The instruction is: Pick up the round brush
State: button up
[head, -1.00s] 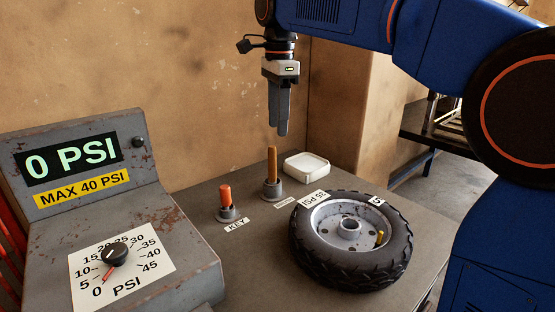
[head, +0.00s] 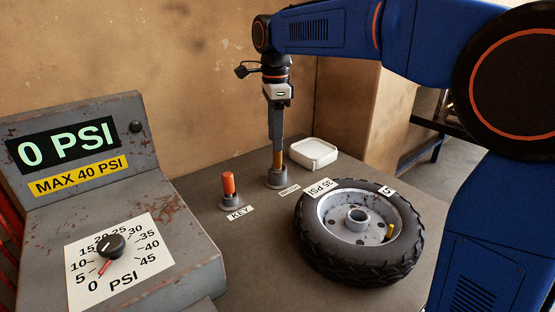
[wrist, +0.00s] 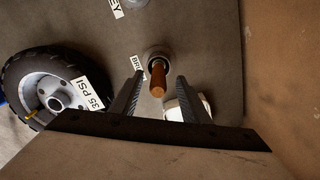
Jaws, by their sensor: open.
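The round brush (head: 278,160) stands upright in a grey holder (head: 276,178) on the table, between the key and the white dish. Only its brown wooden handle shows; the rest is inside the holder. In the wrist view the brush handle (wrist: 158,77) points up toward the camera, between the fingers and a little beyond their tips. My gripper (head: 277,145) points straight down over the brush, its fingers covering the upper handle in the head view. In the wrist view my gripper (wrist: 158,82) is open, with a gap on either side of the handle.
A wheel (head: 358,230) lies to the right front. A white dish (head: 312,153) stands close behind the brush. The orange-handled key (head: 229,186) stands in its own holder to the left. A gauge console (head: 180,240) fills the left side, and a wall is behind.

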aim_at(278, 154)
jog(key=shift+d+f, duration=0.15)
jog(key=shift+f, duration=1.4)
jog(key=shift+d+f, duration=0.15)
jog(key=shift+f, duration=1.4)
jog(key=shift+c, duration=0.4)
grip_shut()
